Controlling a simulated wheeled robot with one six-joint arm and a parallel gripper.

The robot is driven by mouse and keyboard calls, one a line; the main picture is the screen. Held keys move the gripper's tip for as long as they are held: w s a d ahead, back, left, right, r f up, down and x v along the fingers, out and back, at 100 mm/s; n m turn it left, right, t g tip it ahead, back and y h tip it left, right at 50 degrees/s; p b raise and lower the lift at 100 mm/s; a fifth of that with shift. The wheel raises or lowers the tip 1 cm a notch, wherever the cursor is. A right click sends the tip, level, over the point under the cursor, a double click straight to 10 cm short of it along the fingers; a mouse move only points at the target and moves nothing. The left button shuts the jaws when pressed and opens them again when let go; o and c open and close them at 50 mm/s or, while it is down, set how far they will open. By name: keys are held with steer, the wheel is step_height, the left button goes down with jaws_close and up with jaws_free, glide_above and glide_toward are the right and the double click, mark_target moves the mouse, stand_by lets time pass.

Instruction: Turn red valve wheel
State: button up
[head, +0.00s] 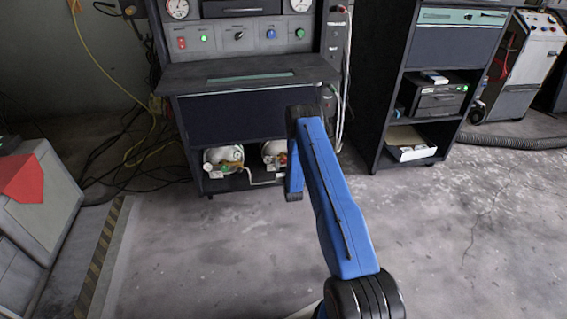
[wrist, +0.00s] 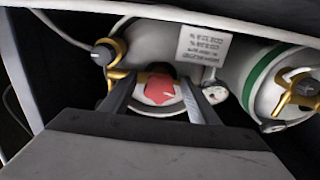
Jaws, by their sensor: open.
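The red valve wheel (wrist: 161,90) shows in the wrist view, at the end of a white gas cylinder (wrist: 150,50) with brass fittings. My gripper (wrist: 162,88) is open. Its two dark fingers stand left and right of the red wheel, with the wheel in the gap between them. I cannot tell whether either finger touches it. The lower part of the wheel is close above the grey gripper body. In the head view my blue arm reaches toward the cabinet's lower shelf, and my gripper cannot be made out there.
A second cylinder (wrist: 275,80) with a green band and brass valve (wrist: 298,92) lies at the right. A small gauge (wrist: 214,93) sits beside the right finger. A shelf edge (wrist: 230,16) runs overhead. Cables (head: 130,155) lie left of the cabinet; the floor (head: 460,240) at right is clear.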

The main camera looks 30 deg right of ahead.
steer(key=c, duration=1)
steer(key=shift+m, duration=0.3)
steer(key=m, duration=0.3)
steer(key=shift+m, duration=0.3)
steer(key=m, duration=0.3)
steer(key=shift+a+m, duration=0.1)
steer(key=shift+m, duration=0.2)
steer(key=m, duration=0.3)
steer(key=shift+m, duration=2.2)
